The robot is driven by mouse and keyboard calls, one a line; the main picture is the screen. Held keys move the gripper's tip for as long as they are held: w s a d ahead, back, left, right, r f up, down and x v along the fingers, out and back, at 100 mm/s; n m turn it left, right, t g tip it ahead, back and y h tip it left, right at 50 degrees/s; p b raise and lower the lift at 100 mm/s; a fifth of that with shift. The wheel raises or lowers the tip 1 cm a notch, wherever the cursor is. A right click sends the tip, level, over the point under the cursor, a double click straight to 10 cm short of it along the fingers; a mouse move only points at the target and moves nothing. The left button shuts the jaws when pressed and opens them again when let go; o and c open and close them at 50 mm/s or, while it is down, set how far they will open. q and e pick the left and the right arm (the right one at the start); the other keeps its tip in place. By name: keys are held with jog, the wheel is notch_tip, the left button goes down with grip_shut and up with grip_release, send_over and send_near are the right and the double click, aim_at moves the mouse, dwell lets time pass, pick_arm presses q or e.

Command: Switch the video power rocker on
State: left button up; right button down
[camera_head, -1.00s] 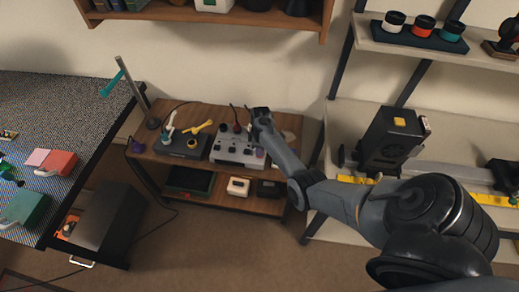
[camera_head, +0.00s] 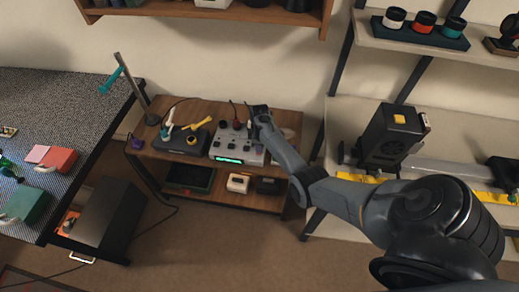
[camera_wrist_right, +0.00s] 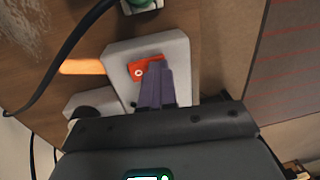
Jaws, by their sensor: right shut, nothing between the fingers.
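The grey power unit (camera_head: 225,149) stands on the wooden cart, and its front display (camera_head: 229,160) is lit green. In the right wrist view a red rocker (camera_wrist_right: 139,72) with a white circle mark sits in a pale housing (camera_wrist_right: 178,50). My right gripper (camera_head: 258,114) is shut and empty at the back right of the power unit. In the right wrist view its closed fingertips (camera_wrist_right: 151,68) are over the rocker, covering part of it. I cannot tell whether they press it. My left gripper is not in view.
A dark station with a yellow tool (camera_head: 197,125) stands left of the unit on the cart top (camera_head: 215,112). An orange glow (camera_wrist_right: 82,67) and a black cable (camera_wrist_right: 72,45) show beside the housing. A shelf (camera_head: 310,20) hangs above the cart.

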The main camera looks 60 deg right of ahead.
jog(key=shift+w+d, duration=0.1)
jog(key=shift+d, duration=0.25)
jog(key=shift+w+d+r, duration=0.1)
jog(key=shift+w+d, duration=0.05)
jog(key=shift+d, duration=0.05)
jog(key=shift+w+d+r, duration=0.15)
jog(key=shift+d, duration=0.1)
jog(key=shift+a, duration=0.2)
jog(key=r+p, duration=0.4)
jog(key=shift+d+r+p, duration=0.3)
jog(key=shift+r+p, duration=0.05)
jog(key=shift+p, duration=0.05)
notch_tip(320, 180, up, 9)
jog(key=d+p, duration=0.1)
jog(key=shift+w+d, duration=0.15)
jog(key=shift+w, duration=0.15)
